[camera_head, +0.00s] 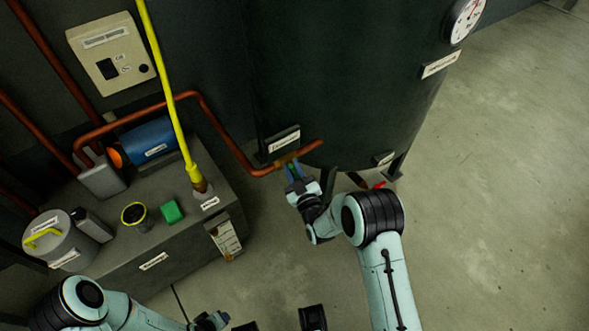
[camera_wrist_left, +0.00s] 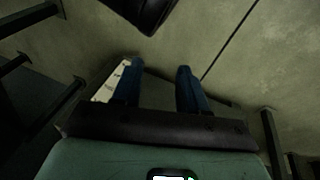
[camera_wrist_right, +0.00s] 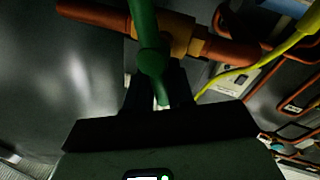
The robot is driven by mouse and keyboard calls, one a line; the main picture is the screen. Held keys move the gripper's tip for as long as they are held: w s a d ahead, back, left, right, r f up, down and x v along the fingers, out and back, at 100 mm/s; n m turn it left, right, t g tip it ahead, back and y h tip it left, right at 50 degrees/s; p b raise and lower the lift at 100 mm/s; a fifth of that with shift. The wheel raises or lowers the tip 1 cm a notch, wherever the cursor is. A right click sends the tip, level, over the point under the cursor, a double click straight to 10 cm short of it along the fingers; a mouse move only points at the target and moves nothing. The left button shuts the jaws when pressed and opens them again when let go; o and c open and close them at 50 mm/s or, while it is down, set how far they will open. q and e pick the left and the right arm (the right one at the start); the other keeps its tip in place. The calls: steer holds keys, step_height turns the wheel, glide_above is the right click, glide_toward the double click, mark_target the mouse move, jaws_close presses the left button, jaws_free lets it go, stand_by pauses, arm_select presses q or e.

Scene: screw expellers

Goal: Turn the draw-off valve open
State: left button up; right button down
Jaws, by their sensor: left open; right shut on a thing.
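The draw-off valve (camera_head: 285,160) is a brass body on a copper pipe, low beside the dark tank; it also shows in the right wrist view (camera_wrist_right: 181,35). Its green lever handle (camera_wrist_right: 150,60) runs down from the valve towards my right gripper. My right gripper (camera_head: 293,172) is shut on this handle, and its dark fingers (camera_wrist_right: 158,98) are either side of the lever's lower end. The fingers partly hide where they grip. My left gripper (camera_wrist_left: 158,88) is open and empty, low over the floor; in the head view it is near the bottom edge (camera_head: 216,320).
The large dark tank (camera_head: 340,80) stands behind the valve. A grey bench (camera_head: 160,225) to the left carries a yellow-handled can (camera_head: 48,240), a green block (camera_head: 172,211) and a blue motor (camera_head: 150,140). A yellow hose (camera_head: 165,80) hangs down. The floor at right is clear.

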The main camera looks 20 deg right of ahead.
steer(key=n+y+b, duration=0.1)
steer(key=n, duration=0.3)
steer(key=a+f+n+y+b, duration=0.1)
steer(key=n, duration=0.3)
steer(key=f+n+t+y+b, duration=0.1)
steer(key=n, duration=0.2)
steer(key=shift+s+a+n, duration=0.3)
steer(key=shift+n, duration=0.1)
arm_select(q)
steer(key=s+a+f+g, duration=0.1)
steer(key=s+f+g, duration=0.2)
steer(key=s+f, duration=0.3)
steer(key=shift+s+f, duration=0.2)
steer(key=shift+s, duration=0.65)
arm_select(e)
steer(key=shift+f+n+y, duration=0.2)
steer(key=shift+n+y, duration=0.35)
steer(key=shift+n, duration=0.65)
steer(key=shift+f+n+y, duration=0.15)
steer(key=shift+n+y, duration=0.4)
steer(key=shift+n, duration=0.65)
steer(key=c, duration=1.1)
jaws_free()
